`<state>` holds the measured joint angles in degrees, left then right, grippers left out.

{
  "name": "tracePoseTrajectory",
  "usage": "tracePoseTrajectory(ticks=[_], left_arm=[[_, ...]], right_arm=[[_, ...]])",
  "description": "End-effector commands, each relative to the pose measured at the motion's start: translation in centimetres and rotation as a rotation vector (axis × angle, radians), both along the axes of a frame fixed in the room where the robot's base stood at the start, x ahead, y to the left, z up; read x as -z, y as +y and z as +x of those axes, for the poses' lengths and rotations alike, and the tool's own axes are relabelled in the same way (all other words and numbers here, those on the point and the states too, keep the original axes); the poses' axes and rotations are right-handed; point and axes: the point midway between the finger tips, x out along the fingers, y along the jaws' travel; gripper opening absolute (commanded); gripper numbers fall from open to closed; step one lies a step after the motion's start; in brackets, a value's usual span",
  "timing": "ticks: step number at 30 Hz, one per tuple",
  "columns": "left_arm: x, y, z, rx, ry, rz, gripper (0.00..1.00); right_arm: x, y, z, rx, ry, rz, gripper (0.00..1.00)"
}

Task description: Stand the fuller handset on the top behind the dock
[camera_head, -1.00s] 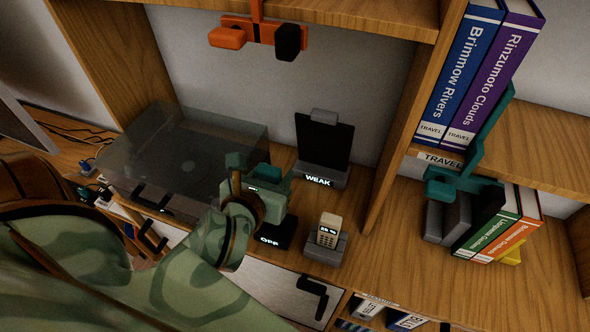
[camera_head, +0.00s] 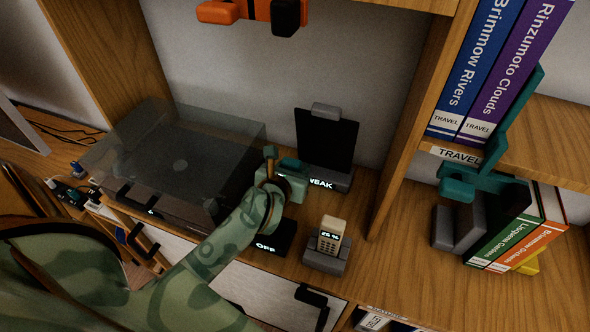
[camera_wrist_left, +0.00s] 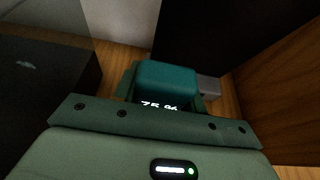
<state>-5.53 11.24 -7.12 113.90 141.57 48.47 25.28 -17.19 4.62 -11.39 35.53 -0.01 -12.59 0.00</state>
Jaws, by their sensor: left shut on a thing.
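My left gripper (camera_head: 286,178) is shut on a teal handset, above the wooden top (camera_head: 372,262) and in front of the WEAK stand. In the left wrist view the handset (camera_wrist_left: 168,78) shows a lit display reading about 75 %, its lower part hidden by my gripper. A cream handset (camera_head: 331,233) reading 26 % stands in a grey dock (camera_head: 325,263), to the right of my gripper and nearer the front. Whether the held handset touches the top cannot be told. My right gripper is not in view.
A grey stand (camera_head: 340,183) with a black panel (camera_head: 325,140) is lit WEAK behind. A black box (camera_head: 272,246) reads OFF left of the dock. A clear-lidded turntable (camera_head: 170,165) stands left. An upright wooden divider (camera_head: 403,130) stands right. The patch behind the dock looks clear.

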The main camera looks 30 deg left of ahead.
Motion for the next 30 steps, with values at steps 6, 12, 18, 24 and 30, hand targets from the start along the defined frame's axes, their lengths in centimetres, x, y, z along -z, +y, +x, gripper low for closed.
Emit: tracePoseTrajectory(ticks=[6,12,18,24,30], left_arm=[[-0.1,0.0,0.0,0.0,-0.002,0.0,0.17],[0.2,0.0,0.0,0.0,-0.001,0.0,0.55],[0.2,0.0,0.0,0.0,-0.002,0.0,0.63],[-0.3,-0.1,-0.3,0.001,-0.002,0.001,0.63],[-1.9,-1.0,-3.9,0.001,0.0,0.001,0.63]], right_arm=[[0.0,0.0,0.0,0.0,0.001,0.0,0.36],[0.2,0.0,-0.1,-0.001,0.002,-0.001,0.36],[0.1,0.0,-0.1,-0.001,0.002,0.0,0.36],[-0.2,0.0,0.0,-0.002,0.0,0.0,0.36],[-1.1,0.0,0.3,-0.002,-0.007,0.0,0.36]])
